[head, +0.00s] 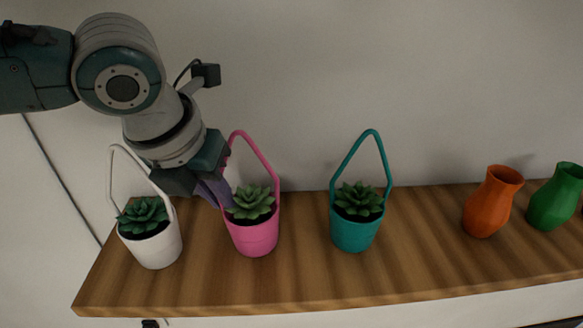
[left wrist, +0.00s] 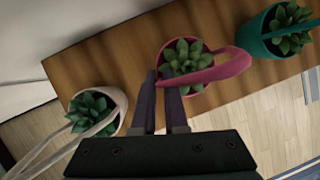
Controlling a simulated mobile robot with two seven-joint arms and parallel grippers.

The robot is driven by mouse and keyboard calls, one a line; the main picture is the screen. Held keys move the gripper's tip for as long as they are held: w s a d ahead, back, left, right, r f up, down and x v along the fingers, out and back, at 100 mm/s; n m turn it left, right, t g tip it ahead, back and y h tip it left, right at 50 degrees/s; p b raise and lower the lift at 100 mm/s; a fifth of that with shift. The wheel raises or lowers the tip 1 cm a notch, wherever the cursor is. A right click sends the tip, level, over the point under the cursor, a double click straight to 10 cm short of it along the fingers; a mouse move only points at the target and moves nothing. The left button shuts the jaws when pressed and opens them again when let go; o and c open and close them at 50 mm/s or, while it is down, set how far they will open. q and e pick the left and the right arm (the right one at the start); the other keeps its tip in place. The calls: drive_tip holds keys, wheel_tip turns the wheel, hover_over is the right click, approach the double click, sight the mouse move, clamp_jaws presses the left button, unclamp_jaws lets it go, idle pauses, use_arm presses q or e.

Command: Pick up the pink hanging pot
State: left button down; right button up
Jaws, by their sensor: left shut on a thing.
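The pink hanging pot (head: 252,238) stands upright on the wooden shelf, holding a green succulent, with its tall pink handle raised. It also shows in the left wrist view (left wrist: 206,76), where the handle sweeps to the right. My left gripper (head: 220,198) comes in from the upper left, with its purple fingers at the pot's left side. In the left wrist view the fingers (left wrist: 159,78) are close together and shut on the pink pot, by its handle side. The exact contact is partly hidden by the fingers. My right gripper is not in view.
A white hanging pot (head: 155,250) stands close on the left, its handle near my gripper. A teal hanging pot (head: 355,235) stands to the right. An orange vase (head: 490,205) and a green vase (head: 555,200) stand farther right on the wooden shelf (head: 310,285). A wall rises behind.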

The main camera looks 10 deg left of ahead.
use_arm(q)
drive_tip(key=shift+r, duration=0.1)
idle(0.3)
wheel_tip(320, 180, up, 20)
idle(0.4)
idle(0.8)
